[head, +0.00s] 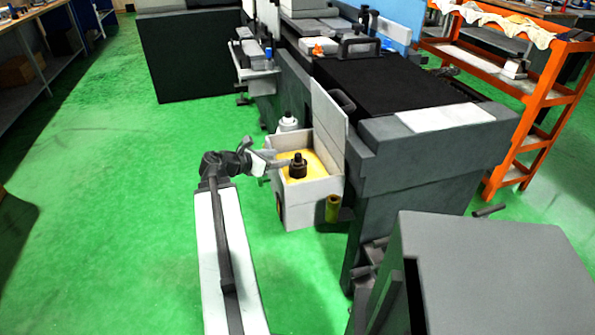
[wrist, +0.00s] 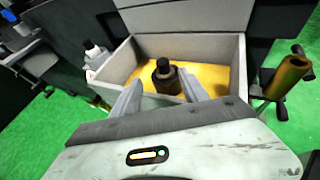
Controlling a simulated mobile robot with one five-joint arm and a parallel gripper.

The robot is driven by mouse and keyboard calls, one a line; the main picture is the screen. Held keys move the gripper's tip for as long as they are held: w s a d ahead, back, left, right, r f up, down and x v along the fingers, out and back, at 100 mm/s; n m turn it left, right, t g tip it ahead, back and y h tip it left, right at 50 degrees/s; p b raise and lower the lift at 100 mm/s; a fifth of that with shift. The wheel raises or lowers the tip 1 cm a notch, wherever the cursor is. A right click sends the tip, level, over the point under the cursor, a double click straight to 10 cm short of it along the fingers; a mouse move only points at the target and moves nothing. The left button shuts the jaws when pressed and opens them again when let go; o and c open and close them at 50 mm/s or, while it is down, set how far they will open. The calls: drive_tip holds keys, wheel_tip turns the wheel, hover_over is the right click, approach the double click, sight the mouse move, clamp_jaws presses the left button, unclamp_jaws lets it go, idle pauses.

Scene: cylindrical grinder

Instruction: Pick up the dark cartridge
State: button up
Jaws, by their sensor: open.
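The dark cartridge (head: 298,166) stands upright on the yellow floor of an open light-grey box (head: 309,209) fixed to the machine's side. In the wrist view the cartridge (wrist: 165,76) is a dark brown cylinder with a narrower black top. My gripper (head: 279,162) reaches over the box's left wall in the head view. In the wrist view my gripper (wrist: 159,92) is open. Its two fingers lie on either side of the cartridge's line, with the cartridge just beyond or between the tips; I cannot tell which. Nothing is held.
A brassy cylinder (head: 332,208) stands outside the box to the right. A white-and-grey bottle-like item (head: 288,122) stands behind the box. The raised lid (head: 329,115) and the grinder body (head: 440,180) bound the right side. Green floor is open at left.

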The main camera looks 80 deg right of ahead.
sight(296, 156)
drive_tip(key=b+x, duration=0.3)
drive_tip(key=x, duration=0.5)
drive_tip(key=shift+s+a, duration=0.15)
drive_tip(key=shift+a, duration=0.05)
clamp_jaws()
